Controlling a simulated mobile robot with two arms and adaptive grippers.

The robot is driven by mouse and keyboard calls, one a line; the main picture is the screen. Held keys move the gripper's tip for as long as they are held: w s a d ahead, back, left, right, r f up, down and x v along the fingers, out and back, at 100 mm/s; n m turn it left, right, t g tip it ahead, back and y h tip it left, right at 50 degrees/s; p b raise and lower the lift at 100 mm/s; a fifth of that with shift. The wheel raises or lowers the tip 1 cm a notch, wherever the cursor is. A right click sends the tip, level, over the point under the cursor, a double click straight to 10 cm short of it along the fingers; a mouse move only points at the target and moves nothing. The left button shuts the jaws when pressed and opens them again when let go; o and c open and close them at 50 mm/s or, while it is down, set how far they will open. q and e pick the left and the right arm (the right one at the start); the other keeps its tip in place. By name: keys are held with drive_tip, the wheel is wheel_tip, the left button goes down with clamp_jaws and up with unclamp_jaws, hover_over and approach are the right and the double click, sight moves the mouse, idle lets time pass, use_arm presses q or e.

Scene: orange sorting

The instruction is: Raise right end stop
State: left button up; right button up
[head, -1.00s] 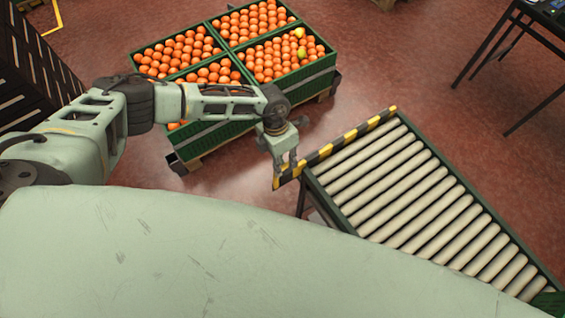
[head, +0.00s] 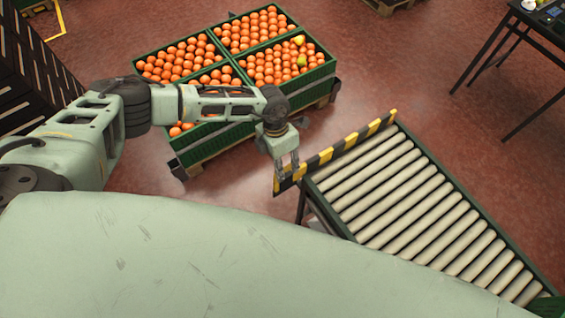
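The end stop (head: 345,146) is a black-and-yellow striped bar across the far end of the roller conveyor (head: 420,215). Its striped face stands above the rollers, and its left end sticks out past the conveyor frame. My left gripper (head: 287,172) points down at that left end, with its fingers on the bar. It looks shut on the bar, though the fingertips are small and partly merge with the stripes. My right gripper is not in view.
Green crates of oranges (head: 262,105) stand on a pallet behind my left arm, with a few yellowish fruits among them. A dark table (head: 530,22) stands at the upper right. Dark slatted crates (head: 35,70) are at the left. The conveyor rollers are empty.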

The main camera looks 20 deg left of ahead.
use_arm(q)
wheel_tip(320, 180, up, 12)
drive_tip(key=w+a, duration=0.1)
drive_tip(key=a, duration=0.1)
drive_tip(key=shift+w, duration=0.2)
drive_tip(key=shift+f, duration=0.1)
idle(0.3)
